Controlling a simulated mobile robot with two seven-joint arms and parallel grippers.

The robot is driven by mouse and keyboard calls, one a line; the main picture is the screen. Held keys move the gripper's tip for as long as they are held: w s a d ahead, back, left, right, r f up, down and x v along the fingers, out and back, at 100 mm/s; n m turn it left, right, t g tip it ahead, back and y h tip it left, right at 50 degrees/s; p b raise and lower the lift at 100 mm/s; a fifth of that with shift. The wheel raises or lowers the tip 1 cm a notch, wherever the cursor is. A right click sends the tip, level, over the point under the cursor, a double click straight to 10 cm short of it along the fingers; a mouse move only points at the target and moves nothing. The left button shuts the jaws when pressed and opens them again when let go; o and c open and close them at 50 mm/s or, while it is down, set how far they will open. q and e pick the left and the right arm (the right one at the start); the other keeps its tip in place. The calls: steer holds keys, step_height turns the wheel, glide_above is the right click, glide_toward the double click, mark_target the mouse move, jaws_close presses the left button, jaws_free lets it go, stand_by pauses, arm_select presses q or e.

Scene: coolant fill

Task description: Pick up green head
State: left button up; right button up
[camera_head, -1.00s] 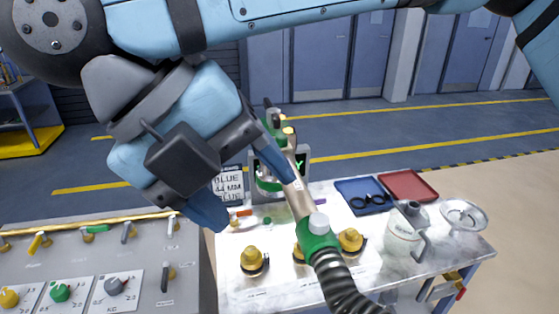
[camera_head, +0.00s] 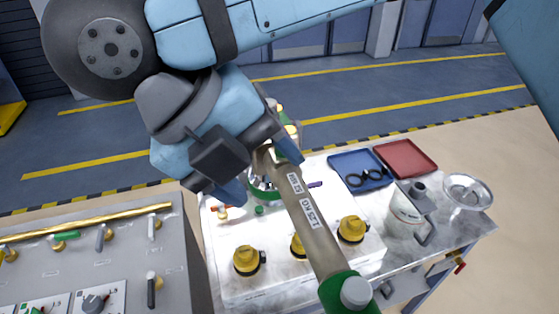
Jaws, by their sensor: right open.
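The green head is a beige, labelled tube (camera_head: 305,215) with a green collar (camera_head: 348,293) at its near end. It slants from the middle of the view down to the bottom edge, in front of the table. My right gripper (camera_head: 263,172) is open, with its blue fingers spread at the tube's far, upper end. One finger is at the tube's upper right and the other at its lower left. The wrist hides part of that end, and I cannot tell whether the fingers touch it. My left gripper is not in view.
The table (camera_head: 455,232) holds yellow-capped fittings (camera_head: 247,260), a blue tray (camera_head: 345,163) with dark rings, a red tray (camera_head: 407,157), a white jug (camera_head: 405,215) and a metal dish (camera_head: 468,190). A grey control panel (camera_head: 165,265) stands at the left.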

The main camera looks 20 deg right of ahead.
mark_target(292, 191)
steer(key=shift+x, duration=1.15)
steer(key=shift+w+d+f, duration=0.1)
steer(key=shift+w+f, duration=0.1)
steer(key=shift+d+f+p, duration=0.2)
steer(key=shift+p, duration=0.25)
steer(key=p+x, duration=0.1)
steer(key=x, duration=0.2)
steer(key=shift+d+f+p, duration=0.15)
steer(key=shift+d+p, duration=0.15)
steer(key=shift+p, duration=0.05)
steer(key=shift+d+f, duration=0.3)
steer(key=shift+f, duration=0.2)
steer(key=shift+a, duration=0.15)
steer(key=shift+r, duration=0.1)
jaws_close()
